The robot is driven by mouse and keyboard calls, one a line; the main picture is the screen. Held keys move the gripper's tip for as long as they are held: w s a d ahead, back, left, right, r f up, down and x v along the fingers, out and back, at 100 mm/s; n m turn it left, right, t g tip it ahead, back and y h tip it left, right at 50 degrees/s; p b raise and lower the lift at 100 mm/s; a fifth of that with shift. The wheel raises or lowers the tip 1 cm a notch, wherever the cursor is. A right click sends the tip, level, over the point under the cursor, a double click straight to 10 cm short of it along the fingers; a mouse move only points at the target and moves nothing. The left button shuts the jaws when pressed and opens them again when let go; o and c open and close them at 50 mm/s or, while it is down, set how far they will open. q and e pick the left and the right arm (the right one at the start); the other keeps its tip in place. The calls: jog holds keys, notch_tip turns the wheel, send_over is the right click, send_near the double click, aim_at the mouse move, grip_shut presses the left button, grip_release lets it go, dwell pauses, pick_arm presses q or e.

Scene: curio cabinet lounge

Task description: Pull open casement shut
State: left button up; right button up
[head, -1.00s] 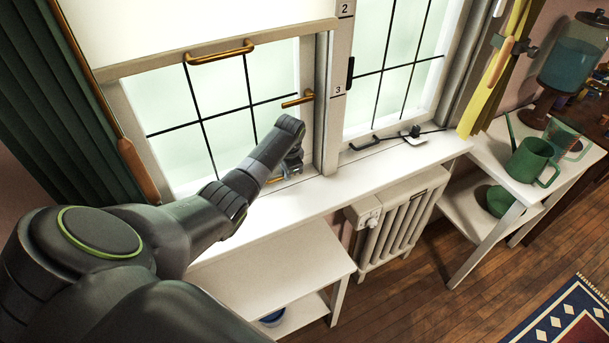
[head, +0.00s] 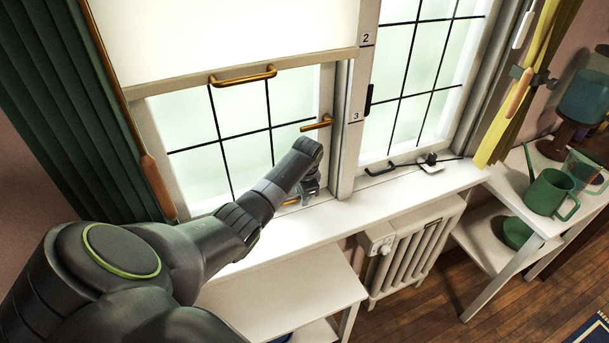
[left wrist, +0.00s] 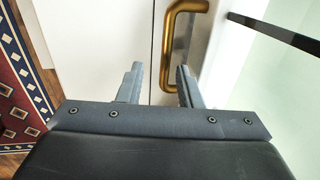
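The left window casement (head: 195,165) has pale frosted panes with dark bars; I cannot tell how far it stands from its frame. A brass lever (head: 316,123) sits on its right side. A brass pull (head: 290,201) shows low down, partly hidden by my left gripper (head: 309,187). In the left wrist view, my left gripper (left wrist: 159,84) is open. A brass handle (left wrist: 178,45) lies just beyond its fingers, its lower end seen between them, close to the right finger. I cannot tell whether they touch. My right gripper is not in view.
A blind with a brass handle (head: 243,76) hangs above the casement. The white sill (head: 375,192) runs below, over a radiator (head: 412,255). The right window has black handles (head: 380,168). A green watering can (head: 550,192) stands on a side table. A cord with a wooden grip (head: 157,185) hangs left.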

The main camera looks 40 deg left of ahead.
pick_arm(q)
notch_tip(320, 180, up, 16)
jog(key=s+d, duration=0.2)
jog(key=d, duration=0.1)
dwell(0.7)
